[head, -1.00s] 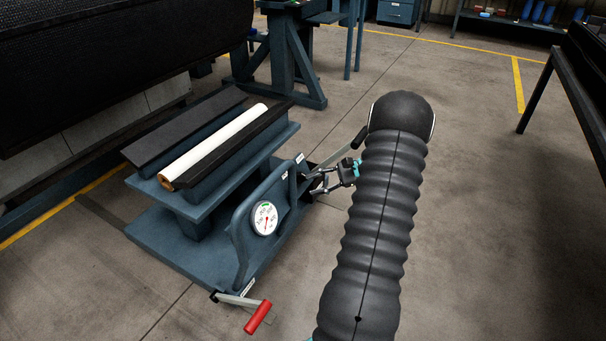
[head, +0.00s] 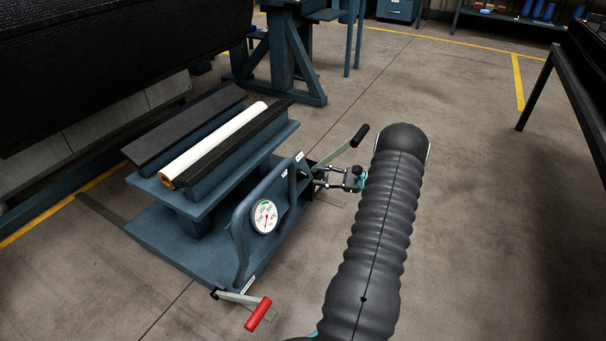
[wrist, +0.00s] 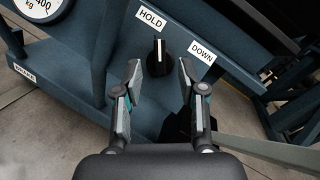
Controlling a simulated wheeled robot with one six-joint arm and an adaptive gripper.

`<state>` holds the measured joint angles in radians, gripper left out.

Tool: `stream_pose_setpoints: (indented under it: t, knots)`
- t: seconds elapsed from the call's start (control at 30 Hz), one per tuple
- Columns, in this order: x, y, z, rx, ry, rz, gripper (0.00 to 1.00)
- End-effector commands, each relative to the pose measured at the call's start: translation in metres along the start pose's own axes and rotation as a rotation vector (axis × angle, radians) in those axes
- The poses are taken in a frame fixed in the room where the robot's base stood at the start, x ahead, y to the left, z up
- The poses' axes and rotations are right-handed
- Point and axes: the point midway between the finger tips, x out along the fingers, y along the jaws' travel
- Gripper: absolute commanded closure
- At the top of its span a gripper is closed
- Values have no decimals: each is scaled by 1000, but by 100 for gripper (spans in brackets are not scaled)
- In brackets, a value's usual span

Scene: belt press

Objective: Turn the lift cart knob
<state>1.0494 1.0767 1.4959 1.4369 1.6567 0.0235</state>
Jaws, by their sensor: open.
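The lift cart (head: 190,250) stands on the floor at left centre in the head view, with a white roll (head: 215,143) on its top. Its knob (wrist: 159,57), black with a white pointer line, shows in the wrist view on the blue panel. The pointer is upright, toward the HOLD label (wrist: 151,19). The DOWN label (wrist: 203,52) is to its right. My gripper (wrist: 157,72) is open, with one finger to either side of the knob; I cannot tell whether they touch it. In the head view my gripper (head: 322,179) is at the cart's right end, and the knob is hidden.
A red-handled crank (head: 258,314) sticks out at the cart's front, and a black-handled lever (head: 358,138) rises beside my gripper. A round dial (head: 264,217) is on the cart's side. A dark machine (head: 110,60) stands at left.

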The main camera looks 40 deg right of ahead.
Motion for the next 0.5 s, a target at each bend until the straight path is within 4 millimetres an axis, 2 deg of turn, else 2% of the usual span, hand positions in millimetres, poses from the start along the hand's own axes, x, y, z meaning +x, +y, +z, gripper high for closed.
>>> stream_pose_setpoints:
  t: [0.03,0.2,0.4,0.5]
  knots:
    - [11,1,0,1,-2,3,59]
    - [39,1,0,1,-1,3,59]
    - [58,1,0,1,-1,2,59]
    - [62,0,0,1,0,1,59]
